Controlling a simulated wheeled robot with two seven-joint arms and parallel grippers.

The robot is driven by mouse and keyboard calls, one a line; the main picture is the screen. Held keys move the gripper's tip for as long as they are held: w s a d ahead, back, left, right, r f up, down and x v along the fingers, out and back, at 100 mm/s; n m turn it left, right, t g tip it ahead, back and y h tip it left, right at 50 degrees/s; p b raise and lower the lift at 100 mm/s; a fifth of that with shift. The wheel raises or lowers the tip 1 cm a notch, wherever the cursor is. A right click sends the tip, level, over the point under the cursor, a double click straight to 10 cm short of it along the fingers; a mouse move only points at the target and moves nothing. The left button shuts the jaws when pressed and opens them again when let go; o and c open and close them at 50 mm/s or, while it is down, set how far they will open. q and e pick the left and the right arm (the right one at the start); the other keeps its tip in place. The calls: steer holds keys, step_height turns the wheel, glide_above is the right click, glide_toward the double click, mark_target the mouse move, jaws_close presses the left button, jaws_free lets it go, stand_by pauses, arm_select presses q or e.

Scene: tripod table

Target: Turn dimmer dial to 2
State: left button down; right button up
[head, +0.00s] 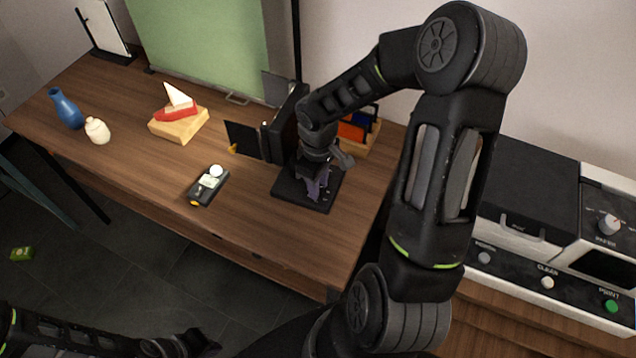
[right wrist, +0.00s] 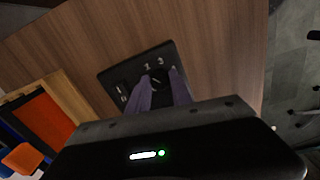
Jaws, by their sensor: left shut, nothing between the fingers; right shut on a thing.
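The dimmer is a flat black plate (head: 322,203) lying on the wooden table, below my right gripper. In the right wrist view the plate (right wrist: 117,76) shows small pale marks around a round black dial (right wrist: 158,77); which mark the dial points to is too small to read. My right gripper (head: 318,188) reaches down over the plate and is shut on the dial, with its purple fingers (right wrist: 160,92) on either side of it. My arm and fingers hide most of the dial in the head view. My left gripper (head: 205,346) is shut and empty at the bottom left, away from the table.
A black upright stand (head: 284,125) is close behind my right gripper. A small black device (head: 206,186) with a white knob lies to the left. A boat model (head: 178,113), blue vase (head: 66,109) and white jar (head: 97,131) stand further left. A machine (head: 525,190) stands right.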

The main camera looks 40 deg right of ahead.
jaws_close()
steer(key=shift+w+f+m+b, duration=0.1)
steer(key=shift+f+m+b, duration=0.1)
steer(key=shift+m+b, duration=0.45)
steer(key=shift+r, duration=0.15)
steer(key=shift+r+m, duration=0.1)
steer(key=shift+m, duration=0.15)
steer(key=o, duration=1)
jaws_free()
step_height(320, 180, up, 8)
steer(key=shift+f, duration=0.1)
